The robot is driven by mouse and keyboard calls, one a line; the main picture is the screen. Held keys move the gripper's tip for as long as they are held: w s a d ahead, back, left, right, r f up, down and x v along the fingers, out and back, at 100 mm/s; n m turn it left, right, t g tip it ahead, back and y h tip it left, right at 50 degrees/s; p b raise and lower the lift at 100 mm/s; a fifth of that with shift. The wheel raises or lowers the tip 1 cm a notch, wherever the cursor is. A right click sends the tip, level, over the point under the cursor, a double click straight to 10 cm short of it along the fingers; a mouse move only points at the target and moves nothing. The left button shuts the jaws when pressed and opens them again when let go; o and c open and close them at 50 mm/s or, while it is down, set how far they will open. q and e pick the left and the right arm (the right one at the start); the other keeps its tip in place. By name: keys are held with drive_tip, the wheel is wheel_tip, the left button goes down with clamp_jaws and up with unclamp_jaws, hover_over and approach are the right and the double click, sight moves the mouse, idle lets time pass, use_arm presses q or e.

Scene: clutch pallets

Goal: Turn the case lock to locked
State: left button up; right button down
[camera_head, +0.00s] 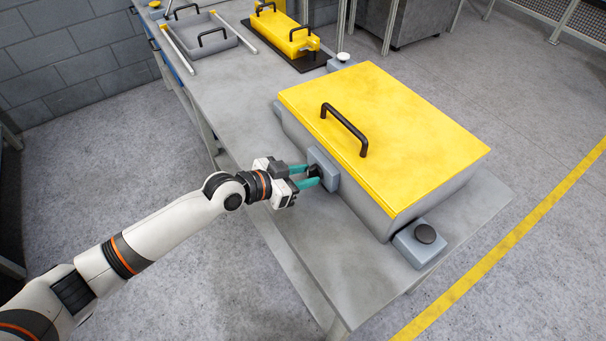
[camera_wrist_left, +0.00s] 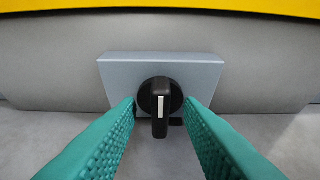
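The case (camera_head: 375,130) has a yellow lid with a black handle and a grey body, and the lid is down. Its lock (camera_wrist_left: 160,100) is a black round knob with a bar and a white mark, on a blue-grey plate (camera_wrist_left: 200,70). In the left wrist view the bar stands upright, pointing down. My left gripper (camera_head: 314,174) is at the lock plate. Its two teal fingers (camera_wrist_left: 160,105) are open on either side of the knob, with gaps visible between them and the bar. My right gripper is not in view.
The case stands on a grey bench (camera_head: 225,105). A blue-grey box with a black round knob (camera_head: 425,234) sits at the case's near right corner. The floor left of the bench is clear.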

use_arm(q)
drive_tip(key=b+v, duration=0.1)
drive_tip(key=v, duration=1.1)
drive_tip(key=shift+b, duration=0.35)
drive_tip(key=shift+f, duration=0.1)
